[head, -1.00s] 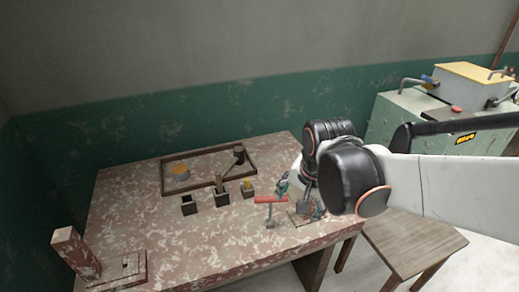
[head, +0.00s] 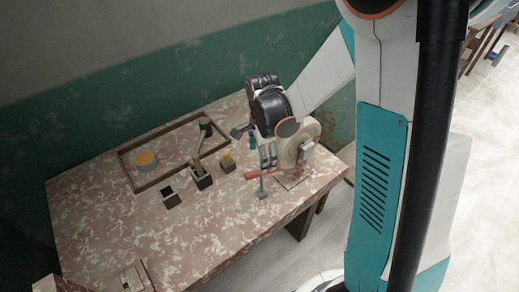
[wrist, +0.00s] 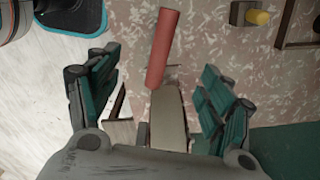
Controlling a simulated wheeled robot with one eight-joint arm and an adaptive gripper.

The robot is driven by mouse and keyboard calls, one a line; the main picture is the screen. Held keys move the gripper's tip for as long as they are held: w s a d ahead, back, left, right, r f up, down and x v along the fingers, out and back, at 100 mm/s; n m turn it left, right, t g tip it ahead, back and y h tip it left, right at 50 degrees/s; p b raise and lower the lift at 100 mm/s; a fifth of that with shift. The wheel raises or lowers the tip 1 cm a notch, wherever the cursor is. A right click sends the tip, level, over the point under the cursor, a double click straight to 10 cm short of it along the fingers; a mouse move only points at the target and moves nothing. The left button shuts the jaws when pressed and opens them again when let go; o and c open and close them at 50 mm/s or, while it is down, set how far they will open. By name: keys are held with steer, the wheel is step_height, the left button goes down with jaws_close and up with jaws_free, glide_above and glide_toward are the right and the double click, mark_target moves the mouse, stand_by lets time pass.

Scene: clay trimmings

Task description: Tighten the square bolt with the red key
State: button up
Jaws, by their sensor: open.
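The red key has a red crossbar (head: 263,174) and a grey stem down to a socket end; it stands near the table's front right. Its red bar also shows in the wrist view (wrist: 163,48), just beyond the fingertips and between their lines. My gripper (head: 262,153) is open, with teal fingers spread, close behind and above the key. It also shows in the wrist view (wrist: 160,75). A beige-grey form (wrist: 168,115) shows between the fingers; I cannot tell whether they touch it. I cannot make out the square bolt.
Small dark holders (head: 171,200) stand left of the key; one holds a yellow piece (head: 227,159). A flat plate (head: 293,181) lies right of the key. The table's front left is mostly clear.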

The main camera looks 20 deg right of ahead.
step_height(320, 180, down, 10)
steer(key=b, duration=0.7)
steer(key=shift+r, duration=0.25)
steer(key=c, duration=1.7)
